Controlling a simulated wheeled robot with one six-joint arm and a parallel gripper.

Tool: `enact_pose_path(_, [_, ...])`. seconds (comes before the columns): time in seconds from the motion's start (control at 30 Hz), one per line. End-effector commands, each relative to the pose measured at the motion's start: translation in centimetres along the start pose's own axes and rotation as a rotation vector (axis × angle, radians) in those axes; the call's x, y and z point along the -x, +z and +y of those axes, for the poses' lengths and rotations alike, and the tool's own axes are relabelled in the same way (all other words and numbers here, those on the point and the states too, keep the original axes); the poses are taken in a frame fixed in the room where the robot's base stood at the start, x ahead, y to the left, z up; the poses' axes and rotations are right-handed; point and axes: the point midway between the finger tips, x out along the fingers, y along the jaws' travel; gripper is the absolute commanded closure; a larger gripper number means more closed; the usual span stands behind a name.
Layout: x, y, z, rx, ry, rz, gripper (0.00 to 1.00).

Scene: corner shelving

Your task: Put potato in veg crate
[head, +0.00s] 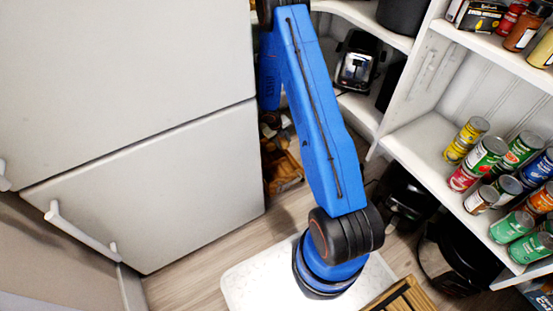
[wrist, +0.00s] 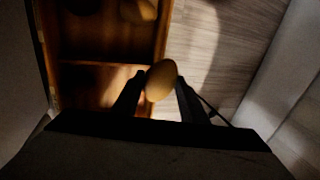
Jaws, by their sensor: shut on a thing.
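My gripper (wrist: 160,88) is shut on a potato (wrist: 160,79), which sits between the two dark fingertips in the wrist view. A wooden crate (wrist: 162,40) with a divider lies just beyond and to the left. The potato overlaps the crate's right edge in the picture; its height above it is unclear. Two rounded, potato-like things (wrist: 139,10) show in the crate's far part. In the head view the wooden crate (head: 286,172) shows low behind my blue arm, partly hidden. My gripper is hidden there.
A white fridge (head: 140,120) stands left of the crate. White shelves (head: 420,135) with several cans (head: 487,152) stand at the right. A toaster (head: 358,62) sits on a corner shelf. Dark appliances stand low at right. Wooden floor (wrist: 205,45) lies beside the crate.

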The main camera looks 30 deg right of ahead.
Motion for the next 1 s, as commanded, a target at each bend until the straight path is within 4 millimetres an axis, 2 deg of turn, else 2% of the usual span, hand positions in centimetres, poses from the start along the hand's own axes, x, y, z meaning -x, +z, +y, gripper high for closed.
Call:
enact_pose_path(0.1, [0.4,1.0,0.5,0.171,-0.001,-0.053,0.86])
enact_pose_path(0.3, [0.9,2.2,1.3,0.403,-0.003,-0.127,0.86])
enact_pose_path(0.5, [1.2,2.8,1.9,0.540,-0.004,-0.170,0.86])
enact_pose_path(0.67, [1.2,3.0,2.1,0.587,-0.005,-0.185,0.86])
enact_pose_path(0.77, [0.5,3.0,2.4,0.596,-0.004,-0.186,0.86])
enact_pose_path(1.0, [-2.9,3.0,3.5,0.597,-0.004,-0.185,0.86])
